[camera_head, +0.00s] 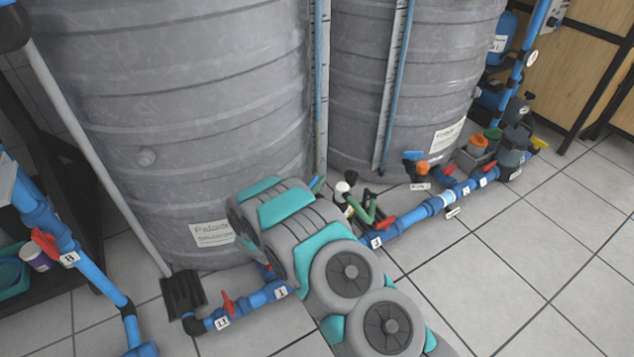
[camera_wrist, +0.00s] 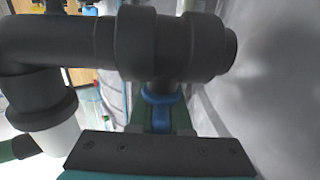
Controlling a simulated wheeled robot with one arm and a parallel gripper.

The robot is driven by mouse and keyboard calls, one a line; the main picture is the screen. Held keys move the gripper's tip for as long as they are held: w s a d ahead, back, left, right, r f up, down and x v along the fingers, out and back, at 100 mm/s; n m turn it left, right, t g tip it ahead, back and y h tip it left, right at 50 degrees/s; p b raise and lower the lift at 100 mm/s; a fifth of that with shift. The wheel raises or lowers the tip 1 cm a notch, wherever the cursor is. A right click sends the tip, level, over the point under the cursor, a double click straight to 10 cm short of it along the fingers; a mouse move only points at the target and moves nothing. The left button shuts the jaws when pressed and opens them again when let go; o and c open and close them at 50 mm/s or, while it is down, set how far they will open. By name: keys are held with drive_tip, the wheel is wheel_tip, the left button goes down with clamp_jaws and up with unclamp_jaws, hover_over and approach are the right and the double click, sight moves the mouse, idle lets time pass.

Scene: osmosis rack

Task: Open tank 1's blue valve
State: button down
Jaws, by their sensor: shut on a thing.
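In the wrist view, a small blue valve handle (camera_wrist: 160,98) sits under a dark grey pipe fitting (camera_wrist: 170,45). My gripper (camera_wrist: 161,122) is at the handle, shut on it, with the dark plate of the gripper across the bottom of the view. In the head view, my arm reaches to the front of the left grey tank (camera_head: 190,120) and hides the valve and the gripper's jaws. A second grey tank (camera_head: 420,90) stands to its right. The tank labels are too small to read for a number.
Blue pipe with red-handled valves (camera_head: 229,303) runs along the tiled floor, before and right of my arm. A white-capped fitting and green pipe (camera_head: 365,213) stand close to my arm. A black rack (camera_head: 50,150) is at the left. Floor at the right front (camera_head: 540,270) is clear.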

drive_tip(key=n+t+y, duration=0.1)
drive_tip(key=n+y, duration=0.1)
drive_tip(key=y, duration=0.1)
drive_tip(key=shift+w+a+f+b, duration=0.1)
drive_tip(key=shift+b, duration=0.25)
drive_tip(key=n+y, duration=0.1)
drive_tip(key=y, duration=0.1)
drive_tip(key=n+y, duration=0.1)
drive_tip(key=y, duration=0.1)
drive_tip(key=shift+w+a+n+t+b, duration=0.1)
drive_tip(key=shift+a+n+t+b, duration=0.2)
drive_tip(key=shift+a, duration=0.05)
drive_tip(key=shift+a+n+y, duration=0.25)
drive_tip(key=shift+n+y, duration=0.6)
drive_tip(key=shift+y, duration=0.5)
drive_tip(key=shift+a+n+y, duration=0.25)
drive_tip(key=shift+n+y, duration=0.6)
drive_tip(key=shift+y, duration=0.5)
drive_tip(key=shift+a+g, duration=0.1)
drive_tip(key=shift+g, duration=0.3)
drive_tip(key=c, duration=0.9)
unclamp_jaws()
drive_tip(key=shift+o, duration=0.2)
drive_tip(key=shift+s, duration=0.2)
drive_tip(key=v, duration=0.7)
drive_tip(key=shift+s, duration=0.3)
